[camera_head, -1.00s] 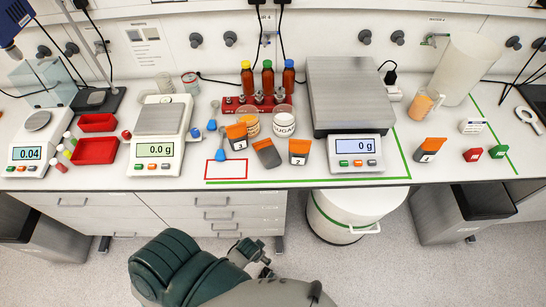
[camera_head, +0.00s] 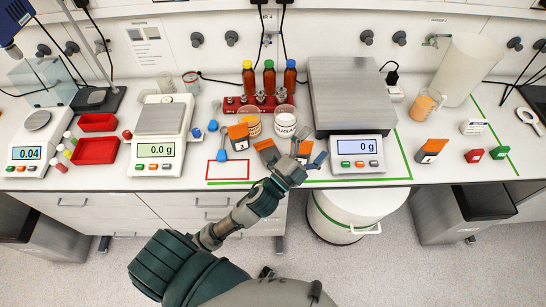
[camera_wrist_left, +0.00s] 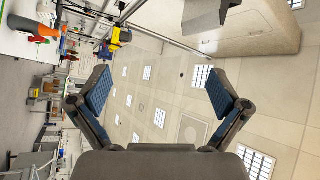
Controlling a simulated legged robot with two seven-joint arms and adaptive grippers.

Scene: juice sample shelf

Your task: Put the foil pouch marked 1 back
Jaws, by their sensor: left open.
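Several orange-topped foil pouches stand or lie on the bench in the head view. The right one (camera_head: 431,150) is apart from the others, right of the green line; its dark mark looks like a 1 but is small. Another pouch (camera_head: 238,137) stands behind the red outline, a grey-faced one (camera_head: 267,150) leans beside it, and a third is largely hidden behind my left gripper (camera_head: 308,153). That gripper is open and empty over the bench's front edge, left of the large scale. In the left wrist view its spread fingers (camera_wrist_left: 160,90) have nothing between them. My right gripper is out of view.
The large scale (camera_head: 355,147) stands between my left gripper and the right pouch. Jars (camera_head: 285,122) and a bottle rack (camera_head: 235,104) are behind the gripper. The red outline (camera_head: 228,171) is empty. Red and green blocks (camera_head: 473,156) lie at right.

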